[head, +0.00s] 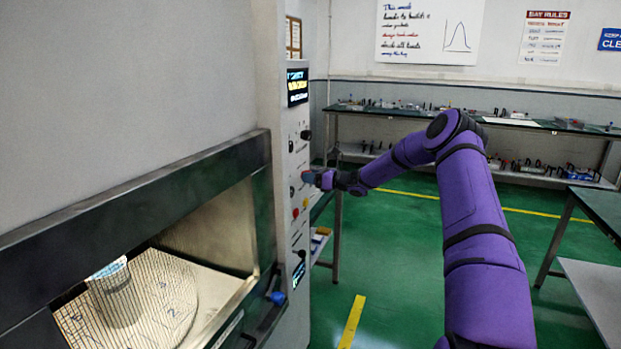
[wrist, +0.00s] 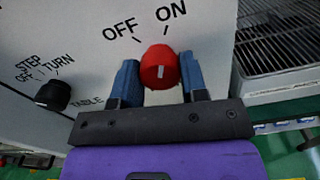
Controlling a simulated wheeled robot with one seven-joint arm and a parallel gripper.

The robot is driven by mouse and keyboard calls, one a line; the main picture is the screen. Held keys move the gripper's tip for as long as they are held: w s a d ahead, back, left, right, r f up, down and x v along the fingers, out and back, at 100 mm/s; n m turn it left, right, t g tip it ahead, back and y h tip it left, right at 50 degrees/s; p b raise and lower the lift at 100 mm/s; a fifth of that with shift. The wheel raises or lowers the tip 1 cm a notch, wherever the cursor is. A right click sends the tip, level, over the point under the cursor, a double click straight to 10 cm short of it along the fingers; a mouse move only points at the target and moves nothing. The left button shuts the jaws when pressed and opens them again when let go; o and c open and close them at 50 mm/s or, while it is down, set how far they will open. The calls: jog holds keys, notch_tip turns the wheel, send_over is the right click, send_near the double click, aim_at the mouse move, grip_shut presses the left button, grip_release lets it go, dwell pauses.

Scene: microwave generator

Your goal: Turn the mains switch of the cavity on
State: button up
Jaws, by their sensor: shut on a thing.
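The mains switch is a red round knob (wrist: 160,68) on a white panel, with OFF printed at its upper left and ON at its upper right. Its short white mark stands nearly upright in the wrist view, closer in line with the ON tick than the OFF tick. My gripper (wrist: 160,82) has one blue finger on each side of the knob and is shut on it. In the head view my gripper (head: 314,177) is at the control panel (head: 296,150), and its fingers hide most of the knob.
A black STEP/OFF/TURN knob (wrist: 53,95) marked TABLE is left of my gripper. The open cavity (head: 170,270) holds a grey cylinder (head: 117,292). A wire rack (wrist: 280,45) is at the right. Green floor is open behind my arm.

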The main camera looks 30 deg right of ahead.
jog(key=shift+m, duration=0.5)
jog(key=o, duration=0.9)
jog(key=shift+o, duration=0.2)
jog(key=shift+s+d, duration=0.1)
jog(key=v, duration=1)
jog(key=shift+s+d, duration=0.2)
jog(key=shift+s, duration=0.05)
